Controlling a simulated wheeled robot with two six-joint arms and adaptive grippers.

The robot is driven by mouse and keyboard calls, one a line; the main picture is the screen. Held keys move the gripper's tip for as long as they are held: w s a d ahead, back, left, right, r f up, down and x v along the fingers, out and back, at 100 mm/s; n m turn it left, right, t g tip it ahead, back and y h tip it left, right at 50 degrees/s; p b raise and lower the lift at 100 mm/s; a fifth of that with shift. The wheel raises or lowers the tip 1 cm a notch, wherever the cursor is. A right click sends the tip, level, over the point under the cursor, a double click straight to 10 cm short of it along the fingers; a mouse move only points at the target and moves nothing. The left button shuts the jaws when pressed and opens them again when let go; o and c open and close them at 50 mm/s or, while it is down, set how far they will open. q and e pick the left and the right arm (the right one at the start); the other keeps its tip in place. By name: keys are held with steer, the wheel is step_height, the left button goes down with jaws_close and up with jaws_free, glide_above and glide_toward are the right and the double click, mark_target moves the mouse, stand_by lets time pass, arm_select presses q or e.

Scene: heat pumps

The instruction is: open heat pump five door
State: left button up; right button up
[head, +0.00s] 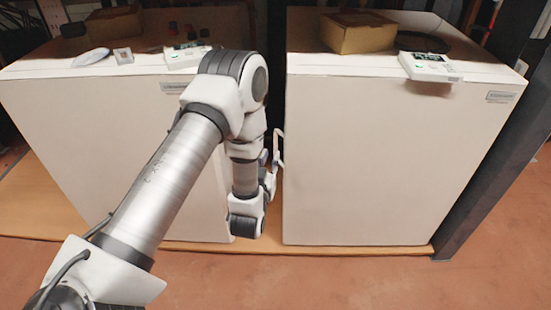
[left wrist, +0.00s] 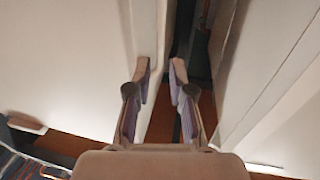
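Two large white heat pump cabinets stand side by side: a left one (head: 110,150) and a right one (head: 395,150). I cannot read which is number five. Both front panels look flush. My left gripper (head: 272,160) is at the narrow gap between them, close to the left edge of the right cabinet, partly hidden by my arm. In the left wrist view my left gripper (left wrist: 160,70) has its two fingers apart with nothing between them, facing the dark gap. White panels flank it; I cannot tell whether a finger touches one. My right gripper is not in view.
A cardboard box (head: 357,33) and a white control unit (head: 429,67) lie on the right cabinet. Another control unit (head: 187,57) and small parts lie on the left one. A dark post (head: 490,150) stands at the right. The reddish floor (head: 340,280) in front is clear.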

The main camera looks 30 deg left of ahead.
mark_target(275, 142)
arm_select(q)
steer(key=b+x, duration=0.1)
steer(key=x, duration=0.6)
steer(key=shift+s, duration=0.1)
steer(key=shift+c, duration=0.4)
jaws_close()
steer(key=shift+s, duration=0.1)
